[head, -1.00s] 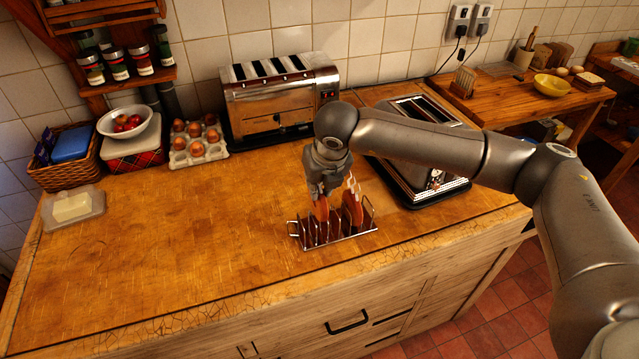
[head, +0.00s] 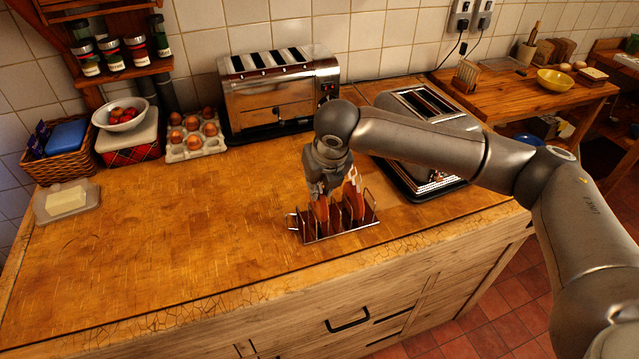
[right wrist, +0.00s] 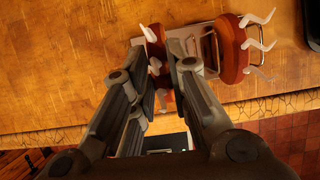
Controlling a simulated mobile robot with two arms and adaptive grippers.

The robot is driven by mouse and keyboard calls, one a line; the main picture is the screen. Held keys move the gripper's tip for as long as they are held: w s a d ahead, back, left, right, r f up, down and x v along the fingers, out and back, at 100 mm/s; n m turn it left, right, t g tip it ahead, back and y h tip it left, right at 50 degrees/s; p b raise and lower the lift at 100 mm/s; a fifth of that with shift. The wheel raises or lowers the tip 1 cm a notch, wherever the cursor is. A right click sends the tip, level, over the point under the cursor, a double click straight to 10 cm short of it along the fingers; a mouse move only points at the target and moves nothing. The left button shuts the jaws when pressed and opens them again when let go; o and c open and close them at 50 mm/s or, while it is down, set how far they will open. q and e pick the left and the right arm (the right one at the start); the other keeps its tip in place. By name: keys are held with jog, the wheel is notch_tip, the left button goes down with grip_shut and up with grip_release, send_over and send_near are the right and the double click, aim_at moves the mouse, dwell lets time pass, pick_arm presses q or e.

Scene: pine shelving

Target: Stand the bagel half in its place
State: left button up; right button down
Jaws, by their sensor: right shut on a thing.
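A metal wire toast rack (head: 340,236) stands near the front edge of the wooden counter. My right gripper (head: 322,194) points down over its left part and is shut on the bagel half (head: 322,214), an orange-brown piece held upright among the rack's wires. In the right wrist view the bagel half (right wrist: 155,45) shows beyond and between my fingers (right wrist: 166,75). Whether it touches the rack's bottom is hidden. Another brown piece (head: 354,200) with pale prongs stands in the rack's right part; it also shows in the right wrist view (right wrist: 232,50). My left gripper is out of view.
A large toaster (head: 280,95) stands behind the rack, and a second toaster (head: 425,165) stands to the right, partly behind my right arm. An egg tray (head: 195,150) and a butter dish (head: 66,202) are at the left. The counter left of the rack is clear.

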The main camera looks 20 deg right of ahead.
jog(key=shift+f, duration=0.1)
jog(key=c, duration=1.3)
grip_release()
jog(key=o, duration=0.5)
jog(key=shift+r+p, duration=1.4)
jog(key=shift+r, duration=2.65)
